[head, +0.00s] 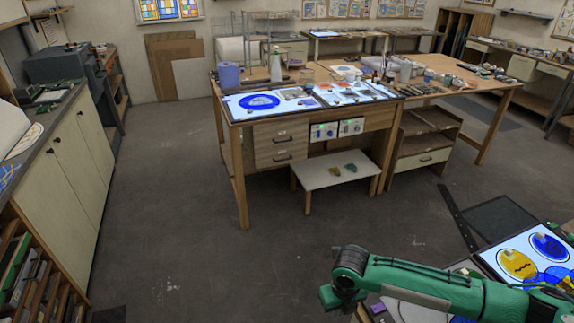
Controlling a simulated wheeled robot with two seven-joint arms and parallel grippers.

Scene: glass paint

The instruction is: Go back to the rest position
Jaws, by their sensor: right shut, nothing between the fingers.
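My right arm is green with black joints and reaches in from the lower right in the head view. Its right gripper (339,297) is at the arm's left end, low in the picture, and is shut with nothing held. It hangs over the floor just left of the near worktable at the lower right. My left gripper is not in view.
A lit light table (522,248) with yellow and blue glass discs is beside my right arm. A wooden workbench (243,175) with a lit top stands ahead. A low white stool (335,168) is beneath it. Cabinets (65,160) line the left. The middle floor (200,240) is clear.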

